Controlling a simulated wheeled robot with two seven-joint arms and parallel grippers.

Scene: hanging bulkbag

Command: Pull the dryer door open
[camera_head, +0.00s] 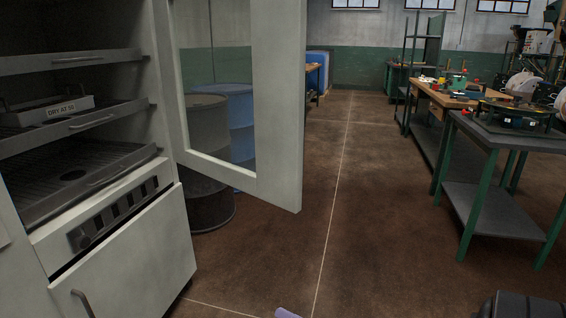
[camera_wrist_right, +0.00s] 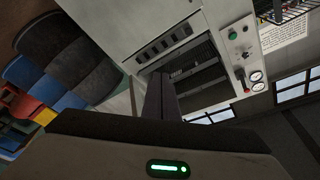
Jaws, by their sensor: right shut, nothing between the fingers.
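The dryer (camera_head: 120,255) is a pale grey cabinet at the left of the head view. Its windowed door (camera_head: 280,120) stands wide open, swung out to the right of the shelves. The door's handle cannot be made out. In the wrist view the dryer front (camera_wrist_right: 150,30) is seen tilted, with its control strip and dark shelves. My right gripper (camera_wrist_right: 161,98) is shut and empty; its dark fingers point toward the dryer. In the head view a dark part at the bottom right corner seems to be mine. My left gripper is not in view.
Blue (camera_head: 240,120) and dark (camera_head: 208,205) drums stand behind the door. Metal shelves (camera_head: 75,60) fill the dryer, one bearing a "DRY AT 50" tray (camera_head: 60,110). Green-legged workbenches (camera_head: 490,150) stand at right. The brown floor (camera_head: 370,220) between is clear. A small purple item (camera_head: 286,313) is cut off below.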

